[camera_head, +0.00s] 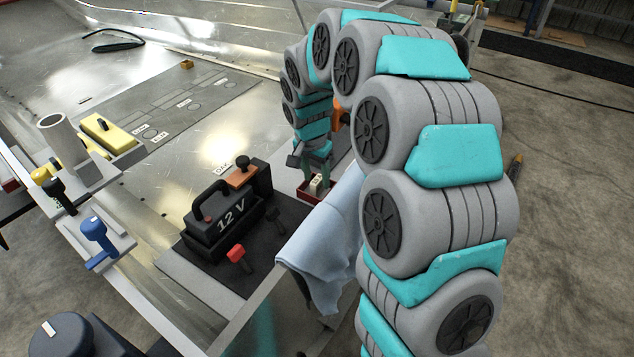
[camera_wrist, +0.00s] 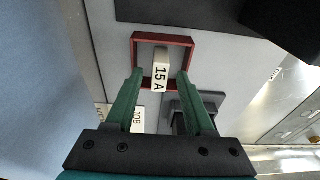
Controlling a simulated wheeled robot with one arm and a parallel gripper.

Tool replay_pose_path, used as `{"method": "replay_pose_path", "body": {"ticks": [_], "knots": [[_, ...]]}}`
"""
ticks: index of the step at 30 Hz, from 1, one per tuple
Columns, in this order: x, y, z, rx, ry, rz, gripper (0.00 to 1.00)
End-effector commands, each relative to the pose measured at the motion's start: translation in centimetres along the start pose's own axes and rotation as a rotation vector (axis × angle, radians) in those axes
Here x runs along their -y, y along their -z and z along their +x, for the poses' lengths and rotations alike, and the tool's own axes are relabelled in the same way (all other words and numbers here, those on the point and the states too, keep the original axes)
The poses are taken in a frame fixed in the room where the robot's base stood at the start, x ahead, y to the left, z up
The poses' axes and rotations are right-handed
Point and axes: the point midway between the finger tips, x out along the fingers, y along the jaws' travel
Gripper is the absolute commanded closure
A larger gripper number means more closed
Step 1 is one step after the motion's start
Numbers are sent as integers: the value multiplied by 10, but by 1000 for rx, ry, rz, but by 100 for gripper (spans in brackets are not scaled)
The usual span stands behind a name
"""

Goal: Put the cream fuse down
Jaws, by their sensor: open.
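The cream fuse (camera_wrist: 160,72), marked 15 A, stands in a small red-rimmed tray (camera_wrist: 164,36). In the head view the fuse (camera_head: 316,183) shows as a small pale block in the red tray (camera_head: 306,194). My gripper (camera_wrist: 160,78) is open, with one green finger on each side of the fuse. Gaps show between the fingers and the fuse in the wrist view. In the head view my gripper (camera_head: 318,165) points down right above the tray. The fuse's lower end is hard to see.
A black 12 V battery (camera_head: 228,212) with an orange-topped part stands left of the tray. A light blue cloth (camera_head: 325,235) hangs over the edge close by on the right.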

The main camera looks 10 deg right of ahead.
Motion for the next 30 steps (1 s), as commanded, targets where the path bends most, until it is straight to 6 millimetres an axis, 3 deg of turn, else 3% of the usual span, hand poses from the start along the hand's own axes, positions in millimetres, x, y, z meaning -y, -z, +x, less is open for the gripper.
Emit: {"method": "replay_pose_path", "body": {"ticks": [6, 12, 18, 30], "knots": [[1, 1, -46, -5, 4, -1, 46], [1, 1, -79, -3, 3, 0, 46], [0, 0, -92, 0, 0, -1, 46], [0, 0, -94, 1, 0, -1, 46]]}}
